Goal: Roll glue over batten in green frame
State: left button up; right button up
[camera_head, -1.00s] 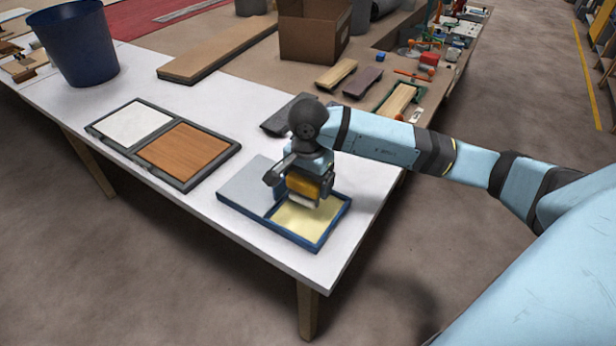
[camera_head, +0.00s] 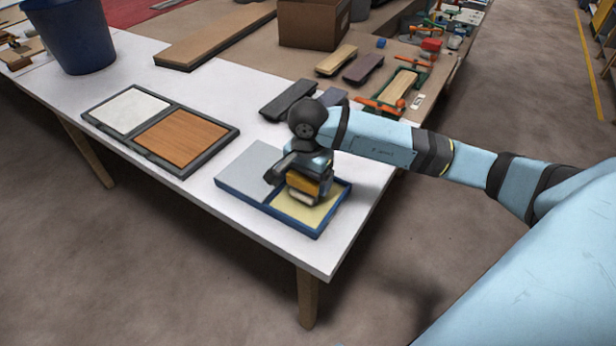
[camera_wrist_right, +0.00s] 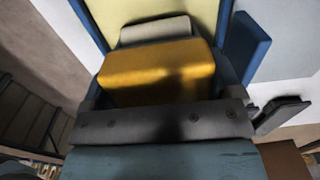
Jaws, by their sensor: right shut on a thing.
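My right gripper (camera_head: 306,180) is shut on a glue roller with a yellow-orange body (camera_head: 308,185) and a pale roll (camera_head: 302,198). It holds the roller over the pale yellow half of a blue-rimmed tray (camera_head: 259,205); I cannot tell whether the roll touches the yellow surface. The right wrist view shows the yellow body (camera_wrist_right: 158,70) close up, with the pale roll (camera_wrist_right: 155,29) against the yellow surface behind it. The green frame (camera_head: 386,95) lies beyond my right arm, with a light wooden batten (camera_head: 400,86) in it and orange clamps at its ends. My left gripper is out of view.
A dark two-part tray (camera_head: 184,174) with white and brown panels lies left of the blue tray. A dark grey batten (camera_head: 287,101) lies behind my wrist. Loose battens, light (camera_head: 336,60) and dark purple (camera_head: 363,69), lie farther back. A blue bin (camera_head: 68,38) and cardboard box (camera_head: 312,24) stand behind.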

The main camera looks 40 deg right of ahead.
jog(key=shift+f+b, duration=0.65)
jog(key=shift+b, duration=0.05)
dwell(1.9)
jog(key=shift+r+p, duration=1.8)
jog(key=shift+r, duration=1.8)
jog(key=shift+f, duration=0.1)
